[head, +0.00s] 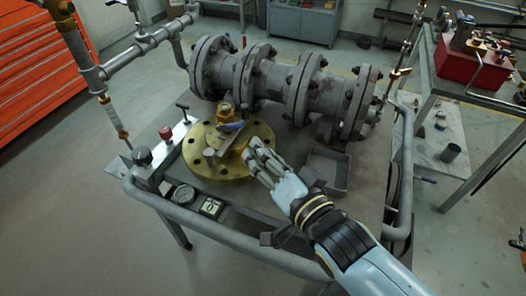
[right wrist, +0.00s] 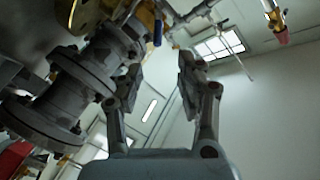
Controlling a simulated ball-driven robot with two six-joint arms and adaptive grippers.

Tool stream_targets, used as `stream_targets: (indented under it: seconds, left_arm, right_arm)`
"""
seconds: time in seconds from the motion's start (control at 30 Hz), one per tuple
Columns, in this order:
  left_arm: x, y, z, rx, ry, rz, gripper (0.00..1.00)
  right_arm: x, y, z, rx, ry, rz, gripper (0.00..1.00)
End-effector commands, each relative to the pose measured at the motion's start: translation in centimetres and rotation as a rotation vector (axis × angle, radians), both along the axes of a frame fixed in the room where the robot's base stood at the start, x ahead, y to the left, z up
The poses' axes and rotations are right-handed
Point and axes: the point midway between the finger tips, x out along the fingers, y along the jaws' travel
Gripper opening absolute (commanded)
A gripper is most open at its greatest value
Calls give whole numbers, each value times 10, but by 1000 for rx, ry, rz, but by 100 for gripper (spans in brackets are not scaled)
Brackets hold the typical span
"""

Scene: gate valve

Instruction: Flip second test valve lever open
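A blue handle (right wrist: 157,32) also shows at the top of the right wrist view, next to brass parts. The frames do not label which lever is the second test valve lever. My right gripper (head: 254,160) is just right of the flange, below and right of the blue lever. In the right wrist view its two fingers (right wrist: 160,68) are apart with nothing between them. My left gripper is out of view.
A large grey flanged pipe (head: 275,80) runs along the back of the bench. A gauge (head: 182,194), a small display (head: 211,207) and a red knob (head: 165,133) are at the left. An open tray (head: 324,170) sits right of my gripper. Tube rails (head: 215,232) edge the bench.

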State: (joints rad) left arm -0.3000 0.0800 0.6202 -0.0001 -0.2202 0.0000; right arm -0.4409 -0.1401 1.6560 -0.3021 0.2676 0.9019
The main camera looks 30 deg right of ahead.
Motion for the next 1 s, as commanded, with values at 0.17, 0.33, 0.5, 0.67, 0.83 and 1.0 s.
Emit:
stream_targets:
  seconds: [0.17,0.33,0.5,0.67,0.83,1.0]
  left_arm:
    - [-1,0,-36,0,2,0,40]
    - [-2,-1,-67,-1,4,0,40]
    - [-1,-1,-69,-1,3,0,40]
    - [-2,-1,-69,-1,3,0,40]
    - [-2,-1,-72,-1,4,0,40]
    - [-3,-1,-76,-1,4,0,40]
  right_arm:
    - [-1,-4,-14,24,-36,-9,37]
    - [-2,-8,-18,59,-80,-18,37]
    - [9,-9,-11,68,-95,-20,37]
    - [38,-9,-9,68,-97,-20,37]
    - [72,-8,-10,66,-95,-20,37]
    - [96,-8,-11,68,-94,-20,37]
